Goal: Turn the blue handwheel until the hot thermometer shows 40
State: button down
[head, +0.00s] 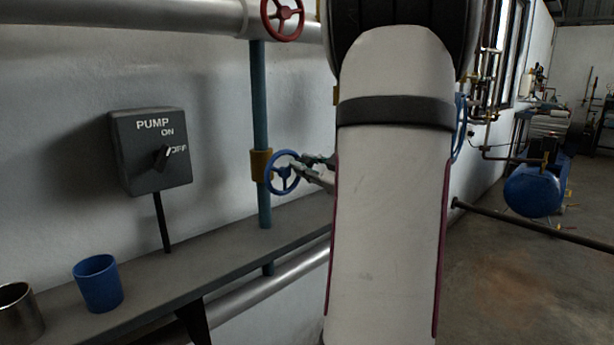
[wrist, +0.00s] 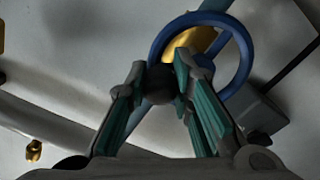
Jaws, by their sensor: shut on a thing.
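The blue handwheel (head: 282,172) sits on a brass valve on a vertical blue pipe by the wall, left of my arm. My gripper (head: 305,168) reaches its right side. In the wrist view, my gripper (wrist: 161,76) has its two teal-padded fingers on either side of a dark round part at the near edge of the blue wheel (wrist: 245,62). It is shut on the handwheel there. The wheel's exact turn is hard to read. No thermometer face shows in either view; my arm hides part of the wall.
A pump switch box (head: 150,150) has its lever towards OFF. A blue cup (head: 98,283) and a metal cup (head: 17,312) stand on the grey ledge (head: 215,262). A red handwheel (head: 283,17) is above. Another blue wheel (head: 460,127) is partly behind my arm.

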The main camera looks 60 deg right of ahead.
aim_at(290, 156)
jog(key=n+b, duration=0.1)
jog(key=a+r+n+b, duration=0.1)
jog(key=n+b, duration=0.1)
jog(key=shift+w+n, duration=0.15)
jog(key=shift+n, duration=0.15)
jog(key=n+b, duration=0.2)
jog(key=a+r+n+b, duration=0.1)
jog(key=n+b, duration=0.1)
jog(key=n, duration=0.1)
jog(key=shift+w+a, duration=0.2)
jog(key=shift+b, duration=0.3)
jog(key=c, duration=1.4)
grip_release()
jog(key=shift+s, duration=0.1)
jog(key=v, duration=1.2)
